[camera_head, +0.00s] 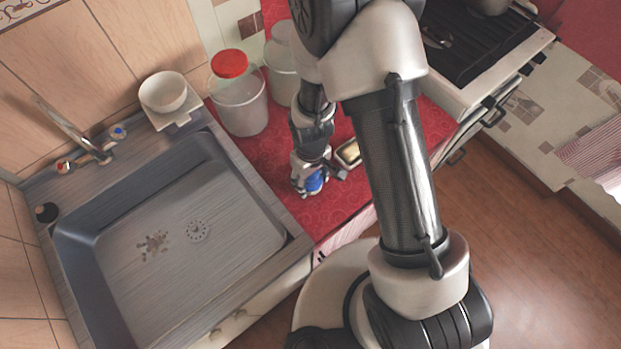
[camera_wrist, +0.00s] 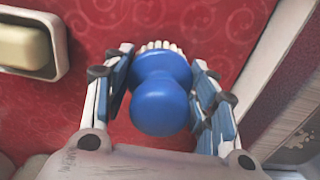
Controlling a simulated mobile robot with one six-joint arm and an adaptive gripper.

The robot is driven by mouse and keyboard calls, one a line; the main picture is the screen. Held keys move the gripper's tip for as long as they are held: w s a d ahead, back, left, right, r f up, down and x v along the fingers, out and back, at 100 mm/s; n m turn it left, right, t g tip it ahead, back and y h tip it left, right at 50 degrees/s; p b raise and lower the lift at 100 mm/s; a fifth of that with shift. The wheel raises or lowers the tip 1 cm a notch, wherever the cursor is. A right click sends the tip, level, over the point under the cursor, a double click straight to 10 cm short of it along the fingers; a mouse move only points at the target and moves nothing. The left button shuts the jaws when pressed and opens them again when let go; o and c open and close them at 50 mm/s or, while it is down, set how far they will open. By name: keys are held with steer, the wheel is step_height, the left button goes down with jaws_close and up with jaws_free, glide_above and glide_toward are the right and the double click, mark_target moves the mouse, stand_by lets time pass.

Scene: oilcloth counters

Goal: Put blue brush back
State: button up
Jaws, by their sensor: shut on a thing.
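The blue brush (camera_head: 314,183) is between the fingers of my gripper (camera_head: 312,186), over the red counter beside the sink. In the wrist view the brush (camera_wrist: 160,95) shows its round blue knob toward the camera and pale bristles at its far edge. The fingers of my gripper (camera_wrist: 160,92) are shut on it from both sides. Whether the bristles touch the counter I cannot tell.
A soap dish (camera_head: 348,154) with pale soap lies right of my gripper; in the wrist view the dish (camera_wrist: 54,68) is upper left. A red-lidded jar (camera_head: 240,108) and another jar (camera_head: 283,72) stand behind. The sink (camera_head: 180,235) is left. A white bowl (camera_head: 163,91) sits behind it.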

steer(key=shift+r, duration=0.1)
steer(key=shift+f, duration=0.25)
steer(key=o, duration=1)
steer(key=shift+r, duration=0.1)
step_height(320, 180, up, 12)
steer(key=p, duration=0.4)
steer(key=shift+r, duration=0.25)
steer(key=s+d+r+m+t, duration=0.2)
steer(key=s+d+r, duration=0.15)
steer(key=r, duration=0.75)
steer(key=s+d+r+m+t, duration=0.1)
steer(key=s+d+r+m, duration=0.3)
steer(key=r, duration=0.8)
steer(key=s+d+r+t, duration=0.1)
steer(key=s+d+r, duration=0.2)
steer(key=s, duration=0.3)
steer(key=shift+d+r+m+t, duration=0.2)
steer(key=shift+r+m+t, duration=0.15)
steer(key=shift+r, duration=0.2)
